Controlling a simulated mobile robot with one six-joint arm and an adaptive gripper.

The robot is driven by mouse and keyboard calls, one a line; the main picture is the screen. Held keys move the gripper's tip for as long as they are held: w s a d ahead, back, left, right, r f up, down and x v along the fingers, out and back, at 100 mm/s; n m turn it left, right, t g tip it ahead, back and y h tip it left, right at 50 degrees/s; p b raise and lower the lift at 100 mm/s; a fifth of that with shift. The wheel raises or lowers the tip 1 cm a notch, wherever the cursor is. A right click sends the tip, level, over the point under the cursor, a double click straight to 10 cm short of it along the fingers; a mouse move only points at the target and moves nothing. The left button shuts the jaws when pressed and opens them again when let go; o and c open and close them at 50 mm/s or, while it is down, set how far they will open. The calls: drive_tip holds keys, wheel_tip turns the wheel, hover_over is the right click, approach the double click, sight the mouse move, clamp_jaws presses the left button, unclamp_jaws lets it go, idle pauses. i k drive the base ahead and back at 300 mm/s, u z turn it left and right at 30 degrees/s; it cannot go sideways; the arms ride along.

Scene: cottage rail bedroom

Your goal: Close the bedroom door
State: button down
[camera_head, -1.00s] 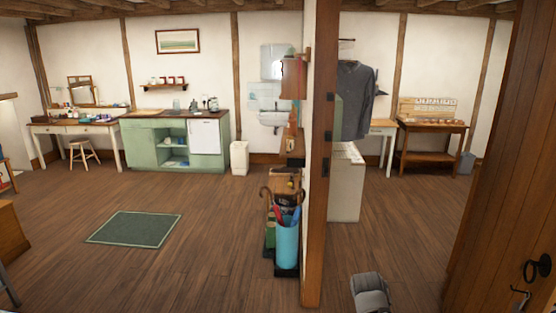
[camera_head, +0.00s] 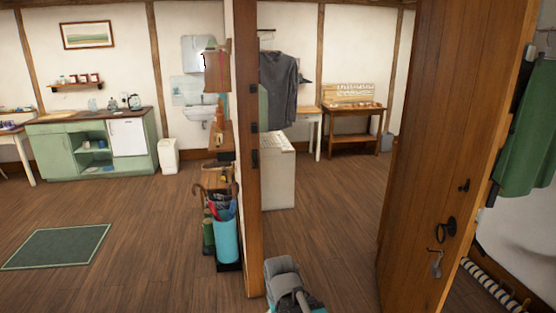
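The bedroom door (camera_head: 430,150) is a brown plank door standing open on the right. It has a black ring handle (camera_head: 446,229) and a small latch or hook (camera_head: 436,262) below it. The door post (camera_head: 245,150) stands left of centre, with the open doorway between post and door. A grey and teal part at the bottom centre looks like part of my arm, left of the door and apart from it. My gripper's fingers cannot be made out.
A blue umbrella bin (camera_head: 227,238) stands left of the post. A green mat (camera_head: 57,246) lies on the floor at left. A striped roll (camera_head: 490,287) lies right of the door, below a green garment (camera_head: 540,135). Floor in the doorway is clear.

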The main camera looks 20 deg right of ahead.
sight(469, 53)
drive_tip(key=z, duration=1.4)
